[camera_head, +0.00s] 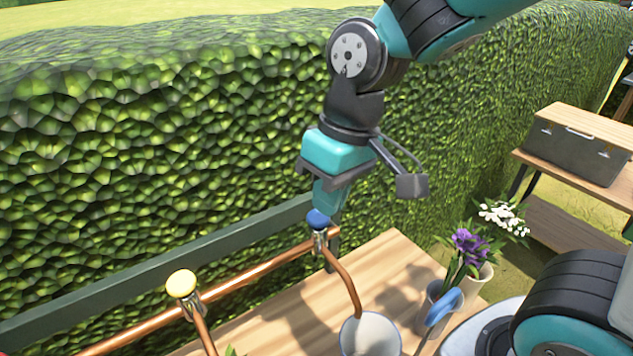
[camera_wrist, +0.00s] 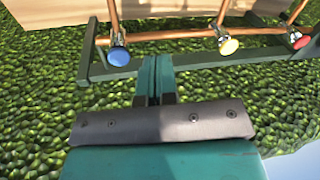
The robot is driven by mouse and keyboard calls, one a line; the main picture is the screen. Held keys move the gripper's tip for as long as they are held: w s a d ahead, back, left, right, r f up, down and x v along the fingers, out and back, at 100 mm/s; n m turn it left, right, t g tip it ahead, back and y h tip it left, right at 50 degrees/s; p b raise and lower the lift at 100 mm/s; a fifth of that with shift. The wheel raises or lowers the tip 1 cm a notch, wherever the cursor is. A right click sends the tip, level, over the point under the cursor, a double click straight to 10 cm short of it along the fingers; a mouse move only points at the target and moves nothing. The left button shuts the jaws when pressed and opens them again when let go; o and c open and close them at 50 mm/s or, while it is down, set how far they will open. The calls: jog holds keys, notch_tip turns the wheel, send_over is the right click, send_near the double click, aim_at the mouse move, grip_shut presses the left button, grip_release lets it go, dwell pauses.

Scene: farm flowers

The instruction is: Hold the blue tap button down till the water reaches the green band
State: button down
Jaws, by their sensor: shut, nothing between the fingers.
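The blue tap button (camera_head: 318,219) sits on top of a copper tap whose spout bends down towards a pale pot (camera_head: 371,336). My gripper (camera_head: 328,208) points down right by the button, its fingers partly behind it in the head view. In the wrist view, the blue button (camera_wrist: 118,55) lies left of my closed fingertips (camera_wrist: 155,62), with a small gap in the picture. I cannot tell whether they touch. The fingers hold nothing. The pot's inside is barely visible; no water level or green band shows.
A yellow button (camera_head: 181,284) stands on the same copper pipe; a red button (camera_wrist: 302,42) shows in the wrist view. Purple flowers (camera_head: 470,247) and white flowers (camera_head: 503,217) stand in vases right of the pot. A green rail (camera_head: 150,276) and hedge are behind.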

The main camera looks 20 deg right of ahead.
aim_at(317, 216)
jog(key=w+d+r+m+h+p, duration=0.2)
jog(key=w+p, duration=0.4)
jog(key=w, duration=0.4)
jog(key=shift+w+d+r+m+h, duration=0.15)
jog(key=shift+w+d+m+h, duration=0.15)
jog(key=shift+d+m, duration=0.1)
notch_tip(317, 216, down, 14)
jog(key=p, duration=0.4)
